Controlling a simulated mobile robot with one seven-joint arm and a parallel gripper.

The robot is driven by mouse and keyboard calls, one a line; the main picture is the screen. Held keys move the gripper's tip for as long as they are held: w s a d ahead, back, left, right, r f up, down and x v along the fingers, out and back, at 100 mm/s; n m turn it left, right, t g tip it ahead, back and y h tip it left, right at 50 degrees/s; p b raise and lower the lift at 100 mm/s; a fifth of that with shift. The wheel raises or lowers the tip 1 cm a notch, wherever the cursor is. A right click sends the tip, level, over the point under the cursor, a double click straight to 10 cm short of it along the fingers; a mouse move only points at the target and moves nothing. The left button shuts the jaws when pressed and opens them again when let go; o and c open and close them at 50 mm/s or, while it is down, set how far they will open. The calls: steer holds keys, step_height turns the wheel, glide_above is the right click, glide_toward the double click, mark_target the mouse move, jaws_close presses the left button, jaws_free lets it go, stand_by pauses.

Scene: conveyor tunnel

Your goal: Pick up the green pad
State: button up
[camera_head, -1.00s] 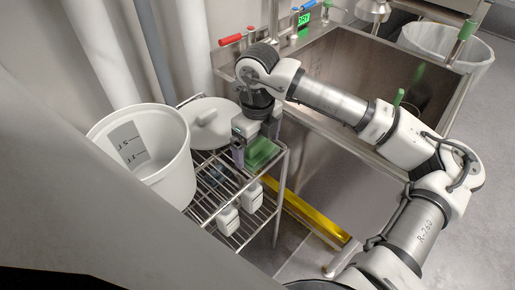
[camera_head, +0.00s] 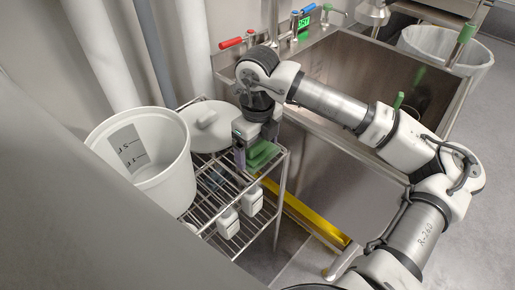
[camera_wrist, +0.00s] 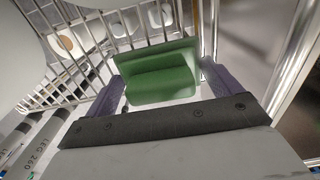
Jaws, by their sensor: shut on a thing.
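The green pad (camera_head: 262,152) is at the front right corner of the wire rack's top shelf. My gripper (camera_head: 257,147) points down at it from above. In the wrist view, the green pad (camera_wrist: 162,84) sits between the two purple fingers of my gripper (camera_wrist: 163,80), which are shut on its sides. More green shows behind and below the held block; I cannot tell whether it is the same piece or a second pad. The pad's underside is hidden.
The wire rack (camera_head: 206,182) also holds a white bucket (camera_head: 160,185), a round white lid (camera_head: 212,125) and, lower down, white bottles (camera_head: 229,222). A steel sink (camera_head: 340,75) stands to the right. A yellow strip (camera_head: 308,217) runs below the sink, near the floor.

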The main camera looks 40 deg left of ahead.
step_height(320, 180, up, 19)
stand_by(0.4)
steer(key=shift+r, duration=0.1)
